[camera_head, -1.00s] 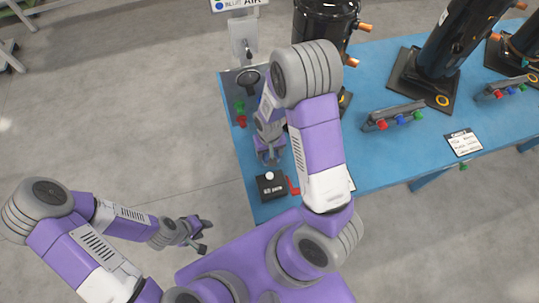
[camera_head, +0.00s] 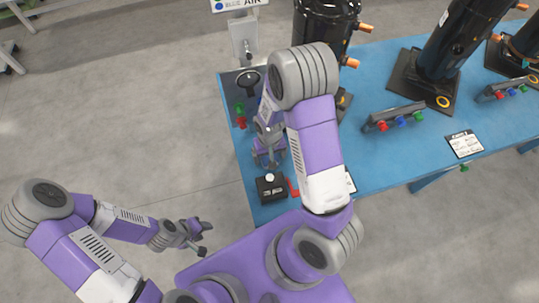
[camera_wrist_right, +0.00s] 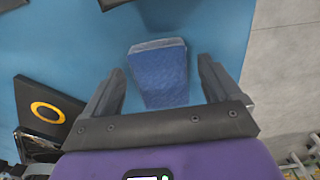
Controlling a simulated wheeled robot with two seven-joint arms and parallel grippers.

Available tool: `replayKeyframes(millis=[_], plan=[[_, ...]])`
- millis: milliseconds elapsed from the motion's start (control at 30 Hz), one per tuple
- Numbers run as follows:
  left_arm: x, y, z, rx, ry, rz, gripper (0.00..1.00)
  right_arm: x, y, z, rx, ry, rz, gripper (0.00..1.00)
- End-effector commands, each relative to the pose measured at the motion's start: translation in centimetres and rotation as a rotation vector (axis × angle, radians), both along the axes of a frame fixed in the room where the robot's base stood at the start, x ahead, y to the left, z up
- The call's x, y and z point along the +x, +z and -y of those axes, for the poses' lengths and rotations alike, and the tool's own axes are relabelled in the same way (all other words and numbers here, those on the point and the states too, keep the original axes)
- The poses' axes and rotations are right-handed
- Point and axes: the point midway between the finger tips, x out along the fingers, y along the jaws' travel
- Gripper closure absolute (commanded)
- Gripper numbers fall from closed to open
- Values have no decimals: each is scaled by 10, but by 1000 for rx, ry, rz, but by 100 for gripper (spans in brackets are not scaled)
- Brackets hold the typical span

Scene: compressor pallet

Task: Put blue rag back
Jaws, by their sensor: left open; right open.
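The blue rag (camera_wrist_right: 159,72) lies folded on the blue table (camera_wrist_right: 60,50) in the right wrist view. It shows between the two fingers of my right gripper (camera_wrist_right: 161,85), which is open, with a gap on both sides of the rag. In the head view my right gripper (camera_head: 268,157) is over the table's left end, and I cannot make out the rag there. My left gripper (camera_head: 204,238) is open and empty, over the floor left of the table.
A black box with a white button (camera_head: 271,187) stands near the table's front-left corner. Black compressors (camera_head: 452,45) stand on base plates further right. A grey rack with coloured knobs (camera_head: 394,117) and a white card (camera_head: 464,145) lie in front of them.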

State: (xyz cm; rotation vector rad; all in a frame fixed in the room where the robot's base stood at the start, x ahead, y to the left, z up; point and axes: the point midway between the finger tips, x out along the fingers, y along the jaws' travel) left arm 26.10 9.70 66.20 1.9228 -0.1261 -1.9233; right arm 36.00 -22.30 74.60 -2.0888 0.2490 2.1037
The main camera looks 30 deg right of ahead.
Motion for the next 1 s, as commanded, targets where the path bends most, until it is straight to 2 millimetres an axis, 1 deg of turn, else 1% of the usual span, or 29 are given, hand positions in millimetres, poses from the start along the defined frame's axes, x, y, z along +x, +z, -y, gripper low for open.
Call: replayKeyframes(millis=[300,400,500,600,700,1000], plan=[[0,25,0,0,0,0,57,2,68,0,2,1,7,10],[0,31,0,0,0,0,57,2,88,-1,2,1,5,10],[0,35,0,0,0,0,57,1,102,0,1,1,3,10],[0,38,0,0,0,0,57,1,110,0,1,1,2,10],[0,38,0,0,0,0,57,1,114,0,1,0,1,10],[0,38,0,0,0,0,57,1,114,0,1,0,0,10]])
